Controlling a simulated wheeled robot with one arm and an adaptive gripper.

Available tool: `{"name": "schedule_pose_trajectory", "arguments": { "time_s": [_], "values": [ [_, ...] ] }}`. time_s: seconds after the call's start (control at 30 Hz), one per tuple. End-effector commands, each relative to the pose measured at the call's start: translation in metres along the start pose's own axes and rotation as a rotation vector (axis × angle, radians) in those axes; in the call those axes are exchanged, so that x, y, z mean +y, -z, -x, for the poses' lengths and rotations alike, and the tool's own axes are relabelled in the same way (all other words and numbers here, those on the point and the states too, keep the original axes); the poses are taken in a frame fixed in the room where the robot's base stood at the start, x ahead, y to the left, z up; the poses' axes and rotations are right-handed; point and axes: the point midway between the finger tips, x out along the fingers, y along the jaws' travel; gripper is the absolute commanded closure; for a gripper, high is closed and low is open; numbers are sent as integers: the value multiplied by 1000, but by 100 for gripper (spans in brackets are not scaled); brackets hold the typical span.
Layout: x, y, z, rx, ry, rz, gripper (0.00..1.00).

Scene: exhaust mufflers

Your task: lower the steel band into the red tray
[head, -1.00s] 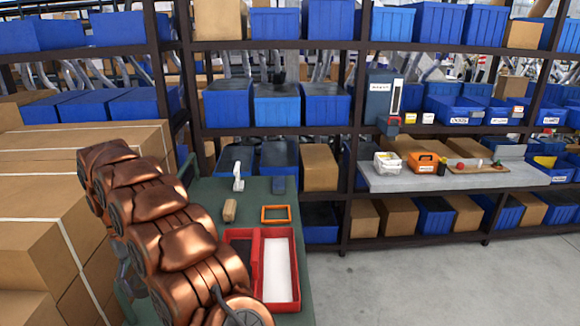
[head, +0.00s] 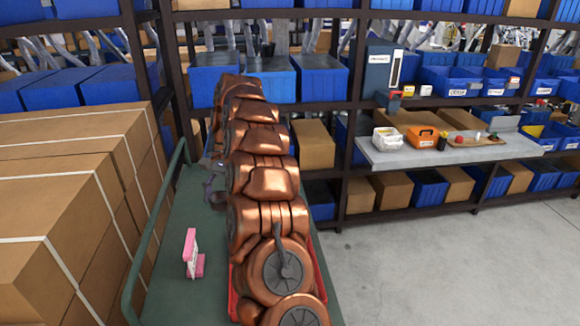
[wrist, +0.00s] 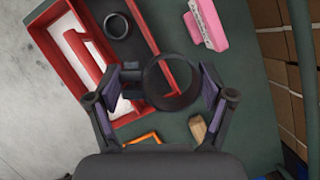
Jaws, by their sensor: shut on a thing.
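The steel band, a dark round ring with a small clamp block (wrist: 172,104), is held between the fingers of my gripper (wrist: 168,82) in the wrist view. It is seen over the red tray's side wall and the table beside it; its height above them is hard to tell. The red tray (wrist: 60,20) has a dark compartment and a white one. Another dark ring (wrist: 117,26) lies in the dark compartment. In the head view my copper arm covers most of the tray, leaving bits of red rim (head: 319,268). My gripper (head: 212,182) is partly hidden there and the band cannot be made out.
A pink object (wrist: 208,22) stands on the green table (head: 170,285) beside the tray. A wooden block (wrist: 198,128) and an orange frame (wrist: 143,138) lie near the gripper. Stacked cartons (head: 60,190) stand left, and shelving with blue bins stands behind.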

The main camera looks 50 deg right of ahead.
Motion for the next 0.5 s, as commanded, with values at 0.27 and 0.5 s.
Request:
{"name": "schedule_pose_trajectory", "arguments": {
  "time_s": [0.27,0.5],
  "values": [
    [78,58,55,-1,232,-546,57],
    [133,88,85,2,378,-899,57]
  ]
}}
